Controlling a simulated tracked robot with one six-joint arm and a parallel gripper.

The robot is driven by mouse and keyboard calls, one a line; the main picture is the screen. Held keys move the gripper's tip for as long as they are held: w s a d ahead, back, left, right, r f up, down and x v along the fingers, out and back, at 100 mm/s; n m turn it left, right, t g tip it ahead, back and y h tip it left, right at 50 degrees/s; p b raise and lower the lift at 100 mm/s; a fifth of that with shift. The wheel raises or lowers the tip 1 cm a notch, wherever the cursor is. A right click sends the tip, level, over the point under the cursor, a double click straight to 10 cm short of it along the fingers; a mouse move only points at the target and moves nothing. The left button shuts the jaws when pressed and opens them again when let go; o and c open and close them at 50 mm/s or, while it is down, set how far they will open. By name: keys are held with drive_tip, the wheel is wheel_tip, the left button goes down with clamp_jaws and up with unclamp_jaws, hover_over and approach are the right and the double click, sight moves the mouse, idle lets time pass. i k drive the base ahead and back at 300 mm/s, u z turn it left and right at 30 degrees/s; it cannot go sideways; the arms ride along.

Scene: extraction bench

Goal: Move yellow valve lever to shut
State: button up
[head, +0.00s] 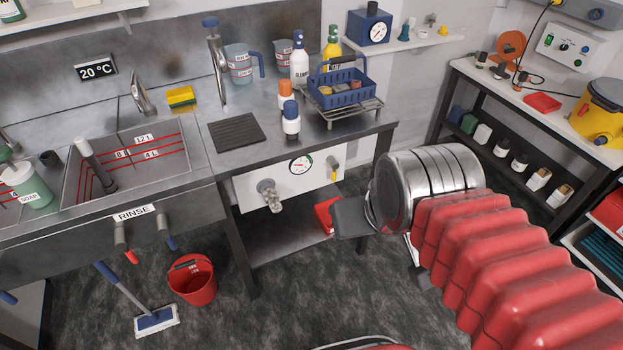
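The small yellow valve lever (334,176) hangs downward from a metal valve at the right end of a white panel (240,196) under the bench edge. A round gauge (301,164) sits on the panel to the left of the lever. My gripper (351,218) shows as a dark grey block at the end of my silver wrist. It is just below and right of the lever in the picture, and no contact shows. My wrist hides much of the gripper, and its fingers cannot be made out.
A metal nozzle (270,197) projects from the panel's left part. Red and blue levers hang under the rinse sink, above a red bucket (192,281) and a mop (156,320). A blue basket (340,90) stands on the bench above the panel. A shelf unit stands right.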

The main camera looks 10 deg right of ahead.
sight(332, 162)
drive_tip(key=u, duration=0.8)
drive_tip(key=i, duration=1)
drive_tip(key=u, duration=0.05)
